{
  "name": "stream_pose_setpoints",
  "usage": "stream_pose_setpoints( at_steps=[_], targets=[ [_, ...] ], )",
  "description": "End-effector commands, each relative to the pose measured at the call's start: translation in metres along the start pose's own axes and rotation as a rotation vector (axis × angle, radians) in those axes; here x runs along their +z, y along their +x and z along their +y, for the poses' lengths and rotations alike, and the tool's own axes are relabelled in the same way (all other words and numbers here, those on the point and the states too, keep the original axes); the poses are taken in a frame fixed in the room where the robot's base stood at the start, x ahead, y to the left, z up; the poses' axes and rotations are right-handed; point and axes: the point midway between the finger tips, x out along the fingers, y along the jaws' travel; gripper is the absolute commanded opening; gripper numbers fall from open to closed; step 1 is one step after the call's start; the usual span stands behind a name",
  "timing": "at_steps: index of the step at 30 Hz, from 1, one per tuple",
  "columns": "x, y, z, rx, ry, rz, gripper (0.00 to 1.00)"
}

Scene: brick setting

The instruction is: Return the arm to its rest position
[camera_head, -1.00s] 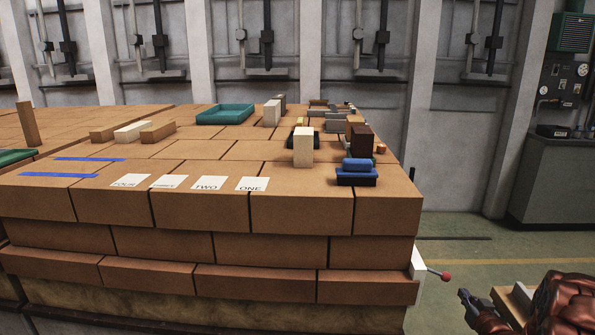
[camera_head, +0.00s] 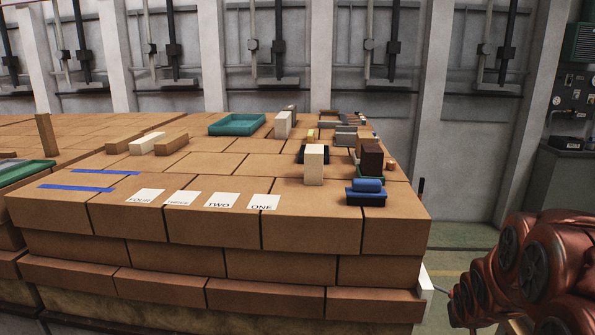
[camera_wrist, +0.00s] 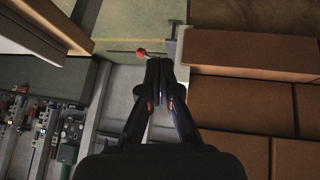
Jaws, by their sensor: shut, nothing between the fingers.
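My gripper (camera_wrist: 158,75) shows in the wrist view, its two dark fingers closed together with nothing between them. It is beside the brick platform (camera_wrist: 235,100), which fills the right of that view. A lever with a red knob (camera_wrist: 141,52) shows just beyond the fingertips; I cannot tell how far it is from them. In the head view my copper-red arm (camera_head: 535,262) is at the lower right, off the platform's right end. The gripper itself is hidden in that view.
The brick platform (camera_head: 300,232) carries white cards (camera_head: 218,201), blue strips, a white block (camera_head: 314,165), a dark brown block (camera_head: 371,158), a blue item (camera_head: 367,192) and a teal tray (camera_head: 237,124). A control cabinet (camera_head: 570,150) stands at the far right. Floor shows between platform and cabinet.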

Motion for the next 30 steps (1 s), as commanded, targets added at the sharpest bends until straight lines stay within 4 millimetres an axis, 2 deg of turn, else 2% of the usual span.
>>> stream_pose_setpoints(
  at_steps=[1,11,21,25,30],
  targets=[
    [0.005,-0.02,-0.007,-0.002,-0.006,-0.03,0.0],
    [0.081,-0.127,-0.051,-0.046,-0.039,-0.294,0.0],
    [0.178,-0.244,-0.09,-0.142,-0.115,-0.568,0.0],
    [0.209,-0.279,-0.098,-0.176,-0.147,-0.653,0.0],
    [0.232,-0.303,-0.102,-0.202,-0.173,-0.714,0.0]
  ],
)
